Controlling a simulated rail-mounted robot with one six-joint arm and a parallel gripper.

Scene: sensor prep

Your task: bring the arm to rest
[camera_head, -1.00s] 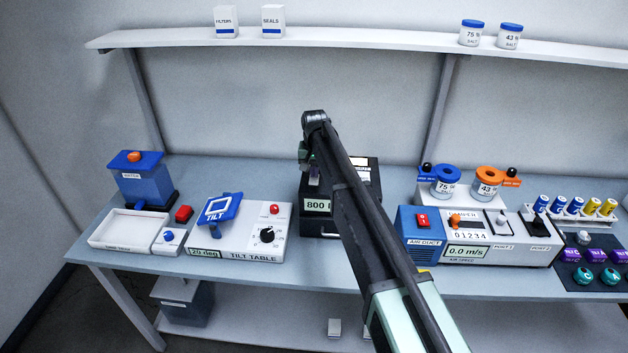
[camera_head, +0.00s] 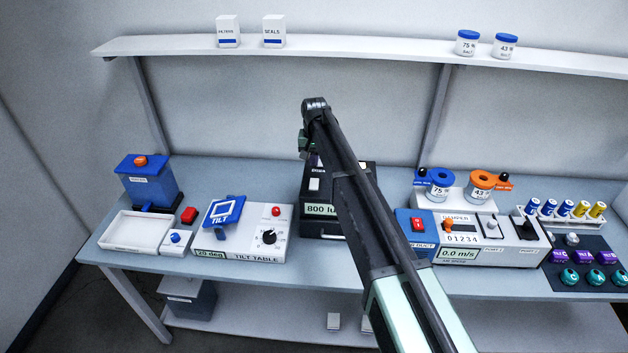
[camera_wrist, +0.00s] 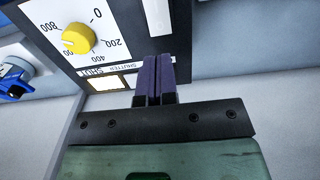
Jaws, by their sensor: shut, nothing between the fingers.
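My arm reaches up across the middle of the bench in the head view, with its wrist end in front of the black light box (camera_head: 317,228), whose display reads 800. In the wrist view my gripper (camera_wrist: 154,62) has its two purple fingers pressed together with nothing between them. The panel shows a yellow knob (camera_wrist: 78,38) on a 0 to 800 dial and a shutter label with "SHUT". I cannot tell whether the fingertips touch the panel.
The tilt table (camera_head: 240,247) and a white tray (camera_head: 135,232) are on the left of the bench. The blue air duct unit (camera_head: 417,226), salt jars (camera_head: 438,182) and several small cylinders are on the right. A shelf (camera_head: 350,44) runs above.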

